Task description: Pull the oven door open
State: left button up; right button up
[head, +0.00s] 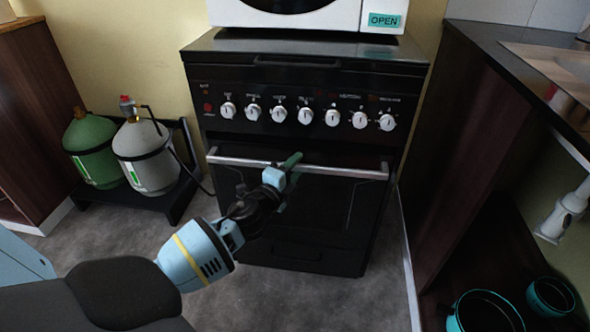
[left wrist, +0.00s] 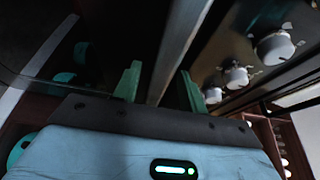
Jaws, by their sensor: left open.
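The black oven (head: 345,118) stands against the wall, its door (head: 330,215) closed flush in the head view. A straight silver handle bar (head: 345,173) runs across the top of the door. My left gripper (head: 290,178) is at the handle, left of its middle, with green fingers open. In the left wrist view the handle bar (left wrist: 181,45) passes between the two fingers of the left gripper (left wrist: 162,80). I cannot tell whether either finger touches it. My arm hides part of the door's left side. My right gripper is not in view.
White knobs (head: 305,116) line the panel above the handle. A white microwave (head: 300,14) sits on top. Gas bottles (head: 146,155) stand on a black rack at left. A dark cabinet (head: 455,150) stands close at right. Grey floor (head: 300,300) before the oven is clear.

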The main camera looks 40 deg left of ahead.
pick_arm(q)
grip_shut()
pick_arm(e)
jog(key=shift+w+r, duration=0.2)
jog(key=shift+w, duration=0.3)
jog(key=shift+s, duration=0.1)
